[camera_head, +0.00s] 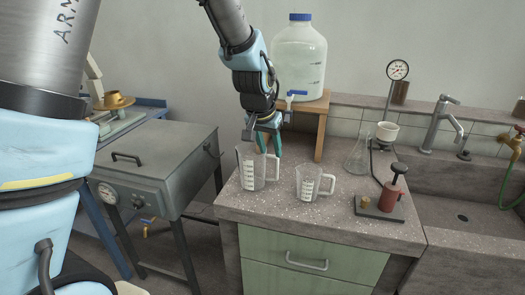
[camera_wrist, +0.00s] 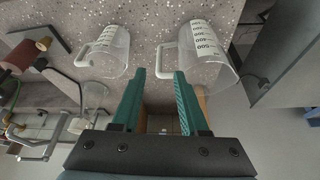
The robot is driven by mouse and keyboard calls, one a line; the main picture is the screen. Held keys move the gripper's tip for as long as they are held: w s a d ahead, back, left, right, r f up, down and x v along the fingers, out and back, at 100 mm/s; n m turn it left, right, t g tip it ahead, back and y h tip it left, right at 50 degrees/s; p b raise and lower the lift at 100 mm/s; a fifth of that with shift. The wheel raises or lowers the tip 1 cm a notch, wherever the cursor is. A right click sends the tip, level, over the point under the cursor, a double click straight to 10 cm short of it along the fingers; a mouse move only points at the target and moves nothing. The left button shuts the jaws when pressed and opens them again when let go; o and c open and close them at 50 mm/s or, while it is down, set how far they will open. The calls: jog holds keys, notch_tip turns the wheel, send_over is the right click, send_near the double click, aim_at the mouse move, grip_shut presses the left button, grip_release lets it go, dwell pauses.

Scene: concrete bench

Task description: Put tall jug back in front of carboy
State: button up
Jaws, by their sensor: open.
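The tall jug (camera_head: 249,170) is a clear measuring jug with white markings, upright at the left side of the bench top. Its handle points right. In the wrist view the tall jug (camera_wrist: 213,62) is right of centre. The carboy (camera_head: 301,58), a big clear bottle with a blue cap and tap, stands on a wooden stand (camera_head: 322,127) at the back. My gripper (camera_head: 269,147) is open and empty, just behind and above the tall jug's handle. In the wrist view the handle appears just beyond the green fingertips (camera_wrist: 160,75); I cannot tell whether they touch.
A shorter jug (camera_head: 309,184) stands right of the tall jug. A flask (camera_head: 358,153), a red hand pump (camera_head: 392,195) and a gauge (camera_head: 397,70) are further right, before the sink (camera_head: 462,217). A grey metal cabinet (camera_head: 158,165) stands left. The front bench strip (camera_head: 300,216) is bare.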

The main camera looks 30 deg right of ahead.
jog(key=shift+r, duration=0.15)
jog(key=w+a+n+y, duration=0.1)
jog(key=w+a+n, duration=0.25)
jog(key=a, duration=0.85)
jog(key=s+a+n+y, duration=0.1)
jog(key=s+a+n, duration=0.2)
jog(key=a, duration=1)
jog(key=s+a+n+g+y, duration=0.1)
jog(key=s+a+n, duration=0.2)
jog(key=a, duration=1)
jog(key=shift+s+r, duration=0.15)
jog(key=shift+r, duration=0.25)
